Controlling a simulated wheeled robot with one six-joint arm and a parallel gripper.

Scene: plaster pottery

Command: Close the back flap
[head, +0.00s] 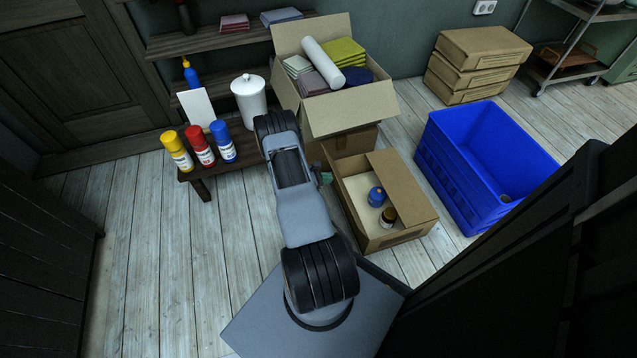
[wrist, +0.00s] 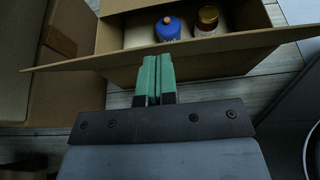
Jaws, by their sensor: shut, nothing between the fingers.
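An open cardboard box (head: 372,240) stands on the floor right of my arm, with a blue bottle (head: 376,196) and a dark jar with a pale label (head: 388,216) inside. One flap (head: 403,182) stands up along its right side in the head view. In the wrist view another flap (wrist: 230,42) spans the near side of the box, tilted outward. I cannot tell which flap is the back one. My gripper (wrist: 155,75) has green fingers pressed together, empty, in front of that near flap; contact is unclear. In the head view my arm partly hides the gripper (head: 325,178).
A larger open carton (head: 350,118) with cloths and a white roll stands behind, on another box (head: 355,143). A blue crate (head: 450,190) is to the right. A low bench with yellow, red and blue bottles (head: 200,147) is left. Floor at left is clear.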

